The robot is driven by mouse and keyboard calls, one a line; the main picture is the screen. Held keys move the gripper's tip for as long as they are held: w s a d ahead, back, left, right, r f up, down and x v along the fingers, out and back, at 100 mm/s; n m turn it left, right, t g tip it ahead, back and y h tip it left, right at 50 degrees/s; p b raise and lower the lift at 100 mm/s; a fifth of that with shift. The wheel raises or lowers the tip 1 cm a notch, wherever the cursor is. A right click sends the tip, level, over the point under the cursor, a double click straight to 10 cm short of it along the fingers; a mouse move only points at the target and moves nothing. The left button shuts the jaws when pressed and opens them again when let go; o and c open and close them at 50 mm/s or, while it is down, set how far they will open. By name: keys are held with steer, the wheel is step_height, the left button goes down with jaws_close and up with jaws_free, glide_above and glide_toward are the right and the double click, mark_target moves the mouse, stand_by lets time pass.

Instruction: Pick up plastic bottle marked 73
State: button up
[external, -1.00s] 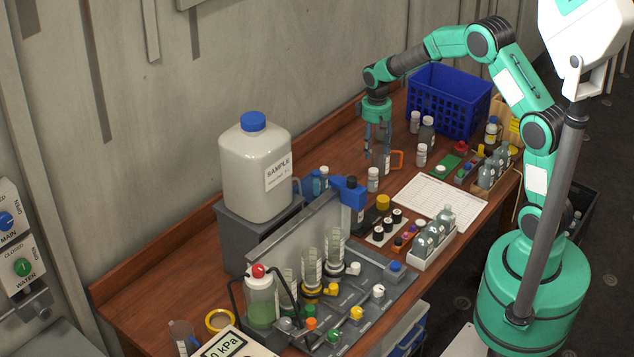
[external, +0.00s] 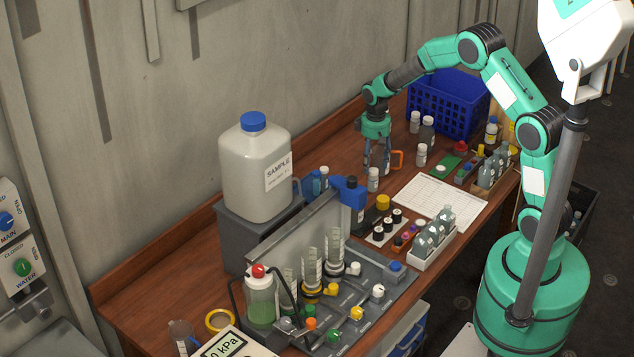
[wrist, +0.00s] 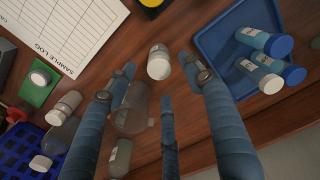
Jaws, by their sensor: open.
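My gripper (external: 377,166) points down, open and empty, low over the table's back part. In the wrist view its fingers (wrist: 158,80) are spread apart. Other small bottles stand nearby, one right of the gripper (external: 421,155) and others further back (external: 415,122). The number 73 is not legible on any bottle, so I cannot tell which bears it.
A clear vessel (wrist: 130,110) shows between the fingers; an orange handle (external: 397,153) is right beside the gripper. A blue tray (wrist: 209,42) holds blue-capped bottles. A blue basket (external: 455,92) stands behind, a white log sheet (external: 425,197) lies in front, and a large sample jug (external: 250,165) stands left.

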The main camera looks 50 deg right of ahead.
mark_target(373, 179)
steer(key=shift+f, duration=1.35)
steer(key=shift+s+f+b, duration=0.1)
steer(key=shift+f+b, duration=0.55)
steer(key=shift+f, duration=1.95)
steer(key=shift+c, duration=0.6)
steer(key=c, duration=1.1)
